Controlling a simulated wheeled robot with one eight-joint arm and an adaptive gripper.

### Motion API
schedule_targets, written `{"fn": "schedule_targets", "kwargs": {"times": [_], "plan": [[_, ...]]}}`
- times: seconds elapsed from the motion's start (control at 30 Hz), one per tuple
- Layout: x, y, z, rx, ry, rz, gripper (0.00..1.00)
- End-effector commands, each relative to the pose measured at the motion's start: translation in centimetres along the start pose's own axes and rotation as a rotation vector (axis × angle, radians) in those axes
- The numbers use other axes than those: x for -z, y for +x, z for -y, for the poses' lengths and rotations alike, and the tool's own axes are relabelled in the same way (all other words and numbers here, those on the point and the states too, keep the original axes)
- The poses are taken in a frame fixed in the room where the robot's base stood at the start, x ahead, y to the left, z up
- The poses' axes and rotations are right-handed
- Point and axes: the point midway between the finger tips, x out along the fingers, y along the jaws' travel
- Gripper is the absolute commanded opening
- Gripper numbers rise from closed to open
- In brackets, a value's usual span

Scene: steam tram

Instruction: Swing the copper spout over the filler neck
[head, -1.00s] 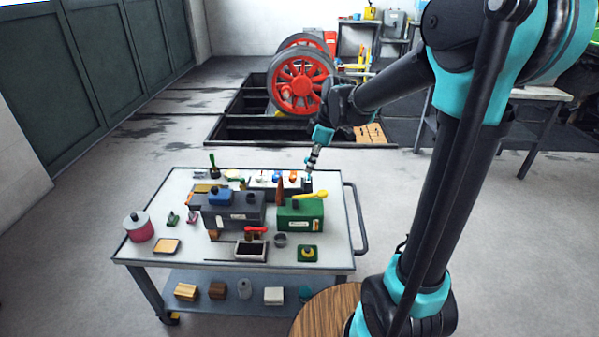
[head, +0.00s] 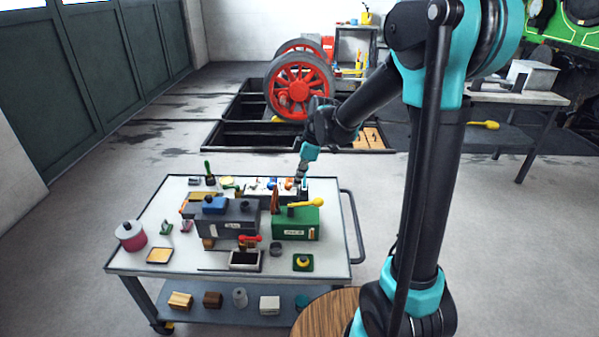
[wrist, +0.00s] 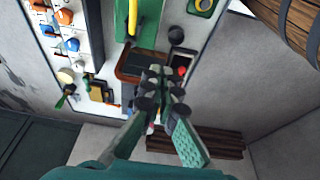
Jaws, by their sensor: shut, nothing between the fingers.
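A tapering copper-brown piece (head: 275,200), which looks like the copper spout, stands between the dark grey tank (head: 228,222) and the green box (head: 296,222) on the cart. A short dark round neck (head: 276,249) stands in front of them; I cannot tell whether it is the filler neck. My gripper (head: 300,181) hangs over the back of the cart, behind the green box, pointing down, with nothing seen in it. In the wrist view my gripper (wrist: 160,84) has its fingertips together, in front of a brown block (wrist: 138,66). I cannot tell contact there.
A yellow lever (head: 307,203) lies across the green box. A red handle (head: 250,238) stands by a small black-filled tray (head: 246,268). A pink tin (head: 131,237) is at the cart's left. Small coloured parts line the back edge. The cart's push bar (head: 352,226) is at right.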

Motion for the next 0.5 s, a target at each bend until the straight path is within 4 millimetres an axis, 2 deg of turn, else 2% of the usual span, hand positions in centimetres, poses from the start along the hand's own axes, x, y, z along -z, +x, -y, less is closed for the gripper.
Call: {"fn": "schedule_targets", "kwargs": {"times": [0.2, 0.33, 0.5], "plan": [[0.0, 4.3, 0.0, 0.000, -0.001, 0.000, 0.00], [1.8, 5.2, 0.0, 0.000, -0.003, 0.000, 0.00], [3.1, 5.9, 0.0, 0.000, -0.001, 0.000, 0.00]]}}
